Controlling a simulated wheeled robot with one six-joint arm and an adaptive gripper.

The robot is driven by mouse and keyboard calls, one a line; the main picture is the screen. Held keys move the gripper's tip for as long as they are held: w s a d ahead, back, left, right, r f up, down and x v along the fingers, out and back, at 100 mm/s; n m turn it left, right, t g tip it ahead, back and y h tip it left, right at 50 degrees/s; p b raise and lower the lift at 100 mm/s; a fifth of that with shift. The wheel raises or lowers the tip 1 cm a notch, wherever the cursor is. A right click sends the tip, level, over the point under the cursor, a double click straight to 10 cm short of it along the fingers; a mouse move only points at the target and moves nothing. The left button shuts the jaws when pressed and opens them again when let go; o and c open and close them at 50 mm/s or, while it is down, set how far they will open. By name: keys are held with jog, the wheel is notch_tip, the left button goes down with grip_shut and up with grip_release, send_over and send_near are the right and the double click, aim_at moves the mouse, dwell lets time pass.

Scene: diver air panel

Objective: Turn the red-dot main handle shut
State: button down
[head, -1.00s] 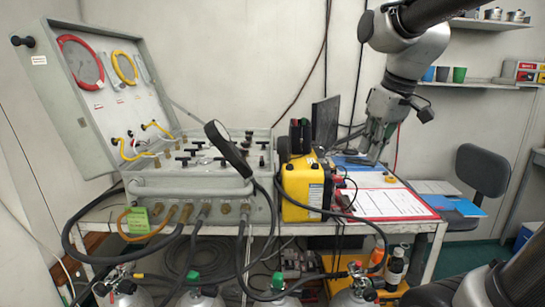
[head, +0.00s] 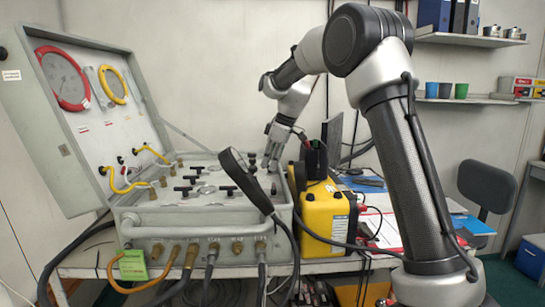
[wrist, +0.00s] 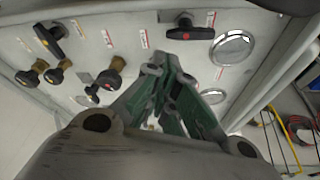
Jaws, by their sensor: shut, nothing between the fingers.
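A black T-handle with a red dot (wrist: 190,33) is on the light panel face in the wrist view, at the top middle, just beyond my fingertips. My gripper (wrist: 172,62) is shut and empty, its fingers together and pointing at the panel. I cannot tell whether the fingertips touch the handle. In the head view my gripper (head: 271,163) is low over the right end of the grey air panel (head: 205,228). Several black handles stand on the panel there, but their dots are too small to tell apart. Another T-handle (wrist: 50,40) shows at the upper left of the wrist view.
Several brass-stemmed black knobs (wrist: 106,80) and a round gauge (wrist: 232,47) are near my fingers. A black hand-held piece on a cable (head: 245,180) rises in front of the panel. A yellow case (head: 325,215) stands close on the right. The open lid (head: 95,120) is at left.

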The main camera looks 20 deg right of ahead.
jog(key=x, duration=0.5)
jog(key=shift+w+d+m+t+h, duration=0.1)
jog(key=shift+d+m+t+h, duration=0.25)
jog(key=shift+m, duration=0.8)
jog(key=shift+w+d+m+t+h, duration=0.15)
jog(key=shift+d+m, duration=0.35)
jog(key=shift+m, duration=0.65)
dwell(1.9)
jog(key=shift+s+d, duration=0.15)
jog(key=shift+d, duration=0.4)
dwell(2.8)
